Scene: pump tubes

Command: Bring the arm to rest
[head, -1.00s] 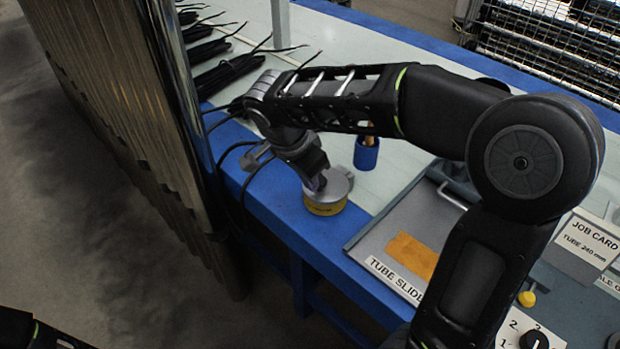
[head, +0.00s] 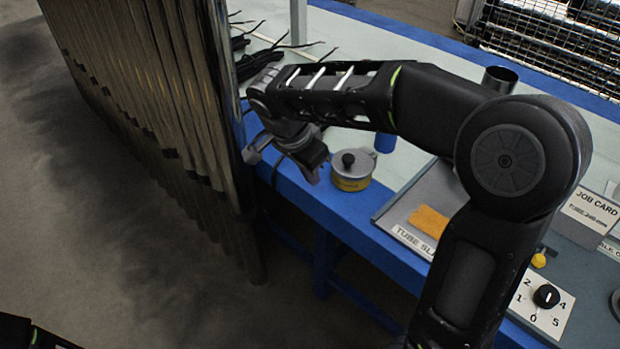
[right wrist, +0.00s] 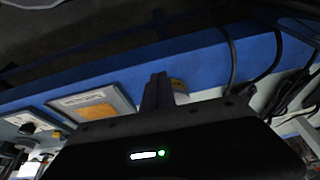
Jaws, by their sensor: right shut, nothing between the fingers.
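My right arm reaches in from the lower right of the head view, over the blue-edged bench (head: 345,212). Its right gripper (head: 312,172) is at the bench's front edge, just left of the round grey-lidded tin (head: 352,172) with a yellow band and a dark knob. The gripper is shut with nothing in it and does not hold the tin. In the right wrist view the gripper (right wrist: 157,88) points toward the blue bench edge, with part of the tin (right wrist: 180,88) behind it. At the head view's lower left, a small dark part of my other arm shows, but no left gripper.
Tall shiny tubes (head: 170,120) stand close left of the gripper. A tray with an orange pad (head: 428,221), a dial panel (head: 541,300) and a job card (head: 590,212) are to the right. Dark cables (head: 262,62) lie behind. Open floor is at lower left.

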